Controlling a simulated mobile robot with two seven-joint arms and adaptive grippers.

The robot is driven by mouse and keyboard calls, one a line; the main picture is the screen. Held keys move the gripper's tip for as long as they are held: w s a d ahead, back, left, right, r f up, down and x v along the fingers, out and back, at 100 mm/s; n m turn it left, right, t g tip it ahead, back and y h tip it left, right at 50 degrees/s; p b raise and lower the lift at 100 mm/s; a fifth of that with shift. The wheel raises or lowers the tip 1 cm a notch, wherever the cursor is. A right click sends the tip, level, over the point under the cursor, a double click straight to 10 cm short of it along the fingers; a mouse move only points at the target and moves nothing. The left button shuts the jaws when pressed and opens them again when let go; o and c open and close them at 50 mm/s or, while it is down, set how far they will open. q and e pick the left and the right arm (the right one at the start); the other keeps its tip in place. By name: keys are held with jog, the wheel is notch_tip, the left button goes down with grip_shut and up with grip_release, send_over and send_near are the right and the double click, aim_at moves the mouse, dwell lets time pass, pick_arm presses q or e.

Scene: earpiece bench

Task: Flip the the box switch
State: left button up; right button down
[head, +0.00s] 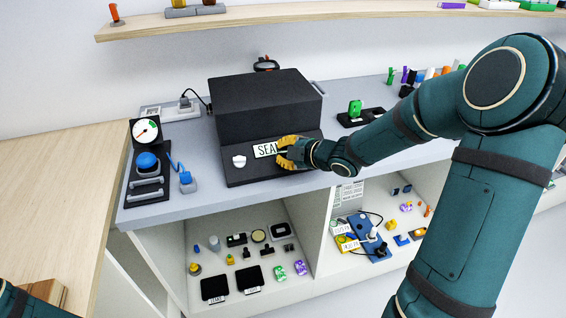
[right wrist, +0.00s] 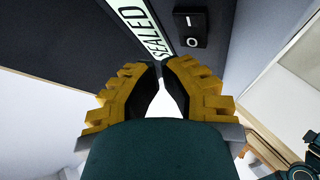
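The dark box (head: 265,105) stands on the grey bench, with a lower front ledge bearing a white label (head: 264,150) that reads "SEA" before my gripper covers it. In the right wrist view the label (right wrist: 140,22) reads "SEALED". Beside it is a black rocker switch (right wrist: 191,28) marked I and O. In the head view the switch is hidden behind my right gripper (head: 281,153). My right gripper, also in the right wrist view (right wrist: 160,64), has its yellow fingertips nearly together, with nothing between them, close to the label and switch. My left gripper is out of view.
A black panel with a gauge and blue knob (head: 147,162) stands at the bench's left end. A green item on a black base (head: 355,108) is to the right. Shelves below hold several small parts.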

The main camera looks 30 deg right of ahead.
jog(key=shift+f, duration=0.1)
dwell(0.6)
jog(key=shift+w+f+b, duration=0.2)
jog(key=shift+f+b, duration=0.05)
jog(key=shift+b, duration=0.1)
jog(key=shift+w+f, duration=0.2)
jog(key=shift+f, duration=0.1)
dwell(0.6)
jog(key=shift+r, duration=0.1)
jog(key=shift+s+r+p, duration=0.4)
jog(key=shift+r+p, duration=0.1)
jog(key=shift+r, duration=0.1)
jog(key=s+r+p, duration=0.1)
jog(key=r+p, duration=0.1)
jog(key=s+r+p, duration=0.1)
jog(key=r, duration=0.1)
jog(key=shift+s+r+p, duration=0.1)
jog(key=shift+s+p, duration=0.2)
jog(key=shift+p, duration=0.05)
